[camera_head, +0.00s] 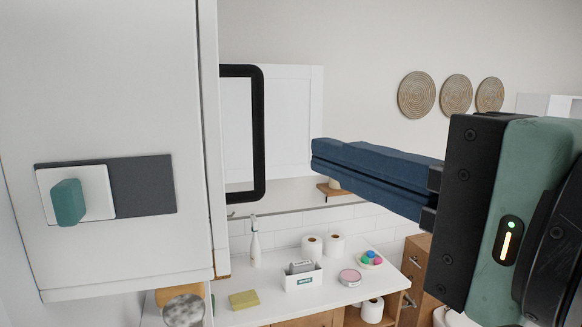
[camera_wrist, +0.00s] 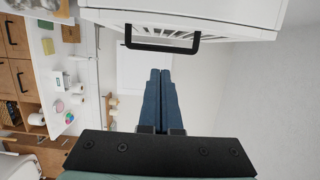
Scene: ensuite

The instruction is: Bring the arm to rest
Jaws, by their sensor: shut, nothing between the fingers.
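My gripper (camera_head: 318,154) reaches in from the right in the head view, raised above the counter. Its two long blue fingers lie together, with nothing between them. In the wrist view the gripper (camera_wrist: 160,72) points away from the camera, fingers side by side and shut. Its tips are in free air, apart from the cabinet and its black handle in both views.
A white cabinet (camera_head: 110,80) with a black handle (camera_head: 257,135) fills the left; the handle also shows in the wrist view (camera_wrist: 162,48).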

